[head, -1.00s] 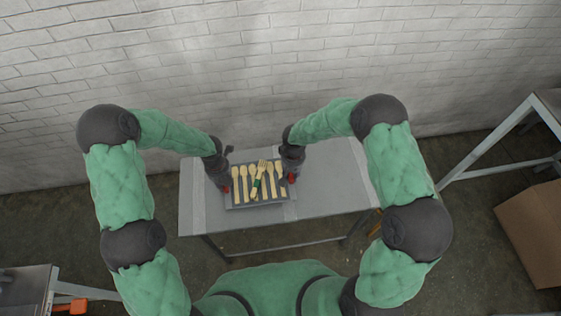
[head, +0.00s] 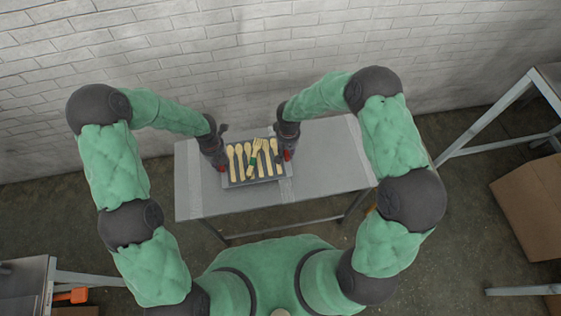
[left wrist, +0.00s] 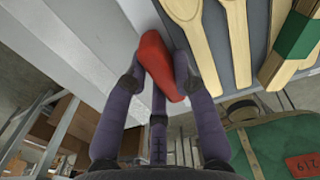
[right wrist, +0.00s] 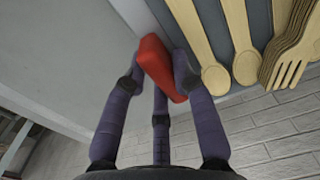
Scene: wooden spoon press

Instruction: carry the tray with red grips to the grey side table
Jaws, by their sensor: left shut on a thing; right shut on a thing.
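The tray (head: 232,183) is a grey tray with several wooden spoons and forks (head: 239,162) lying side by side in it; one bundle has a green band (head: 251,166). It is above or on the left part of a grey table (head: 325,160); I cannot tell if it touches. My left gripper (head: 221,165) is shut on the red grip at the tray's left side, and the left wrist view shows this red grip (left wrist: 158,62) between the fingers. My right gripper (head: 287,155) is shut on the other red grip (right wrist: 158,68) at the tray's right side.
A white brick wall stands behind the table. A cardboard box (head: 530,200) and a metal-framed table (head: 507,112) stand at the right. Another metal table (head: 25,280) with an orange object (head: 72,296) is at the lower left. The table's right part is bare.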

